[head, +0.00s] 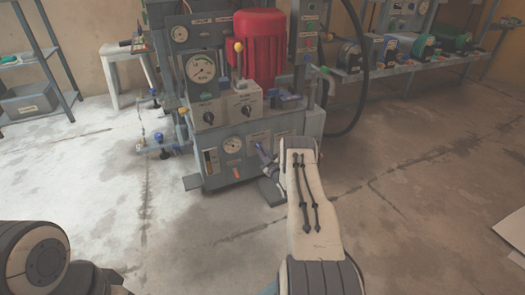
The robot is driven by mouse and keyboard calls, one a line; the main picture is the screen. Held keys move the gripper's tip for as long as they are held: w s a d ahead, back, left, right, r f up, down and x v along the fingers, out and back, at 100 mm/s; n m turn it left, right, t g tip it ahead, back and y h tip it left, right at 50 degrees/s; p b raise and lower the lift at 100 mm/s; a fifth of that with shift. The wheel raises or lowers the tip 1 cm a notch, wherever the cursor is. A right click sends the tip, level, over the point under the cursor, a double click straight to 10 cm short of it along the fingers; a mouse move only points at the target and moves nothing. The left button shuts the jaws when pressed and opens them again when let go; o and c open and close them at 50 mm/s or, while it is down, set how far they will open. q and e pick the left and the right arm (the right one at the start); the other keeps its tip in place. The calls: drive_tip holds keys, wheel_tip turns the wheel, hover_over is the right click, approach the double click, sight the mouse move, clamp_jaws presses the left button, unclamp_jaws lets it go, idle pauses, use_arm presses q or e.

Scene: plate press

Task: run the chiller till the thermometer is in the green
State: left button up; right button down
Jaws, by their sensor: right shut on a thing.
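A grey machine (218,180) with a red motor (259,48) on top stands ahead of me. A large round dial (201,68) with a green arc is on its upper front. A smaller round dial (232,145) is low on its front, beside a narrow upright sight glass (211,161). I cannot tell which is the thermometer or read it. My right gripper (266,157) is at the machine's lower right front, shut on a small blue-grey handle, partly hidden by my wrist. My left gripper is out of view.
A control box (226,106) with black knobs and a yellow-topped lever (239,58) sits above the right gripper. Blue-handled valves and pipes (158,139) stick out at left. A black hose (360,95) loops at right. The concrete floor in front is clear.

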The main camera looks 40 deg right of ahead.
drive_tip(key=shift+a+n, duration=0.15)
drive_tip(key=shift+n, duration=0.75)
drive_tip(key=c, duration=0.9)
unclamp_jaws()
drive_tip(key=shift+o, duration=0.2)
drive_tip(key=shift+s+r+p, duration=0.1)
drive_tip(key=shift+s+p, duration=0.3)
drive_tip(key=shift+p, duration=0.2)
drive_tip(key=p+v, duration=0.5)
drive_tip(key=v, duration=0.4)
drive_tip(key=shift+s, duration=0.35)
